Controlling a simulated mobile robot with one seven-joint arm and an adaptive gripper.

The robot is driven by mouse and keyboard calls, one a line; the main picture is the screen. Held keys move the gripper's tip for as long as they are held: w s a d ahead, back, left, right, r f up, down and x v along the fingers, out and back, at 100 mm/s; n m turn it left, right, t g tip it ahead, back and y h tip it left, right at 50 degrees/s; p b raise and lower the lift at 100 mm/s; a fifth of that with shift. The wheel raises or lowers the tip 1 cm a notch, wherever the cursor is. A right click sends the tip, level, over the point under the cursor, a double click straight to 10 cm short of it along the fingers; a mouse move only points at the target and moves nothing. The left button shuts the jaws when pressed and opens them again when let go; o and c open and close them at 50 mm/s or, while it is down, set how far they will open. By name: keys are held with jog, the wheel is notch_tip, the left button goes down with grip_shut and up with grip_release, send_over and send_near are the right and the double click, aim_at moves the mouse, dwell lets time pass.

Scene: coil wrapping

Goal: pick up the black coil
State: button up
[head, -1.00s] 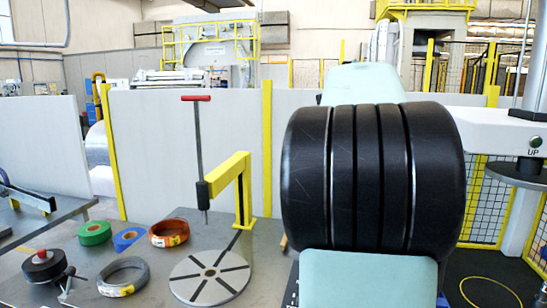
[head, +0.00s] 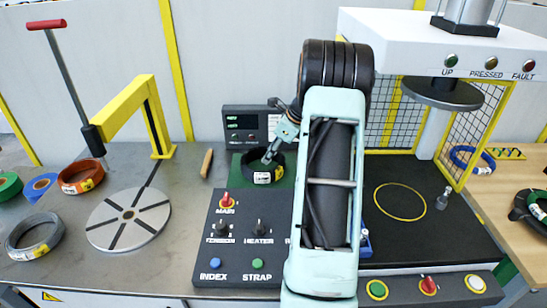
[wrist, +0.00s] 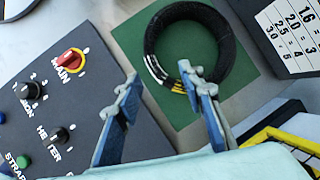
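The black coil (head: 266,180) with a white and yellow label lies flat on a green mat (head: 237,167) behind the control panel. In the wrist view the coil (wrist: 225,62) fills the upper middle, on the green mat (wrist: 128,28). My gripper (head: 267,158) is over the coil in the head view. In the wrist view my gripper (wrist: 160,76) is open, its two blue-grey fingers apart with nothing between them. The right fingertip overlaps the coil's near rim in the picture; whether it touches cannot be told.
The control panel (head: 233,245) with knobs stands close in front of the mat. A display box (head: 252,124) stands behind it. A yellow bracket (head: 135,110) and a slotted disc (head: 128,219) are at left, with several other coils. A press (head: 445,85) is at right.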

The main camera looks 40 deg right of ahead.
aim_at(256, 172)
jog(key=shift+m+y, duration=0.4)
jog(key=shift+y, duration=0.1)
jog(key=x, duration=0.4)
jog(key=p+x, duration=0.1)
jog(key=x, duration=0.2)
jog(key=p+x, duration=0.1)
jog(key=x, duration=0.3)
jog(key=shift+s+a+f, duration=0.25)
jog(key=shift+a+f, duration=0.2)
jog(key=shift+c, duration=0.2)
grip_shut()
jog(key=shift+w+d+r, duration=0.1)
jog(key=shift+d+r, duration=0.05)
jog(key=shift+r, duration=0.05)
